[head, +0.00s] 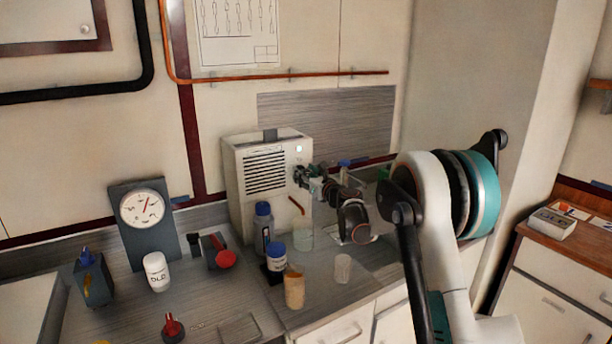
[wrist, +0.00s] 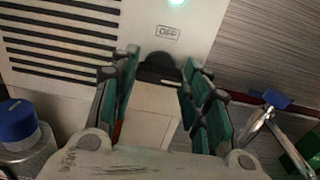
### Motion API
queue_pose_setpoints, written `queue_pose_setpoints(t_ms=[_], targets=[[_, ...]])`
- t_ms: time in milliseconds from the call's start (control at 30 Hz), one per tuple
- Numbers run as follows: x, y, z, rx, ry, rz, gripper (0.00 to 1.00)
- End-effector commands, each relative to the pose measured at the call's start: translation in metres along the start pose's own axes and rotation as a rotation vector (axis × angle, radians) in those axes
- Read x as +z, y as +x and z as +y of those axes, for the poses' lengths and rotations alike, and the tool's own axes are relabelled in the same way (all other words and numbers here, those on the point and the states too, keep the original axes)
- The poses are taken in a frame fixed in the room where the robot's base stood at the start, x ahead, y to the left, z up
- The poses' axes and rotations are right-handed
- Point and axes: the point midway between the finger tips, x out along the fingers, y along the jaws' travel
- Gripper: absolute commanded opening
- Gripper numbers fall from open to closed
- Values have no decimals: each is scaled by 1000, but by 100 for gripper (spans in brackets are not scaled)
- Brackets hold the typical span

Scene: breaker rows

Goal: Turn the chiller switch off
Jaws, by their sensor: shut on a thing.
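The chiller (head: 236,185) is a pale box with a dark slotted vent, standing on the bench against the wall. Its front also fills the upper left of the wrist view (wrist: 100,22). A black switch knob (wrist: 158,70) is on that front, below an OFF label (wrist: 167,33) and a glowing green lamp (wrist: 177,2). My gripper (wrist: 159,62) is shut on the knob, with one finger on each side. In the head view my gripper (head: 304,176) is at the right of the chiller's front and hides the knob. Which way the knob is turned cannot be told.
A blue-capped bottle (head: 263,228), a blue-lidded jar (head: 276,257) and a beaker (head: 303,236) stand in front of the chiller. A round gauge (head: 143,207) and a white bottle (head: 157,271) are at left. Metal tongs or a clamp (wrist: 262,122) show right of my gripper.

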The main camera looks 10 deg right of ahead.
Motion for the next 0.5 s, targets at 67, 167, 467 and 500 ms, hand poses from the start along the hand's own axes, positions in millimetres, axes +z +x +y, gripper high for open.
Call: queue_pose_setpoints(t_ms=[67, 167, 467, 500], targets=[[0, 0, 0, 0, -1, 0, 19], [0, 0, 0, 0, -12, 0, 19], [1, 0, 1, 0, -139, -1, 19], [1, 0, 1, 0, -168, -1, 19]])
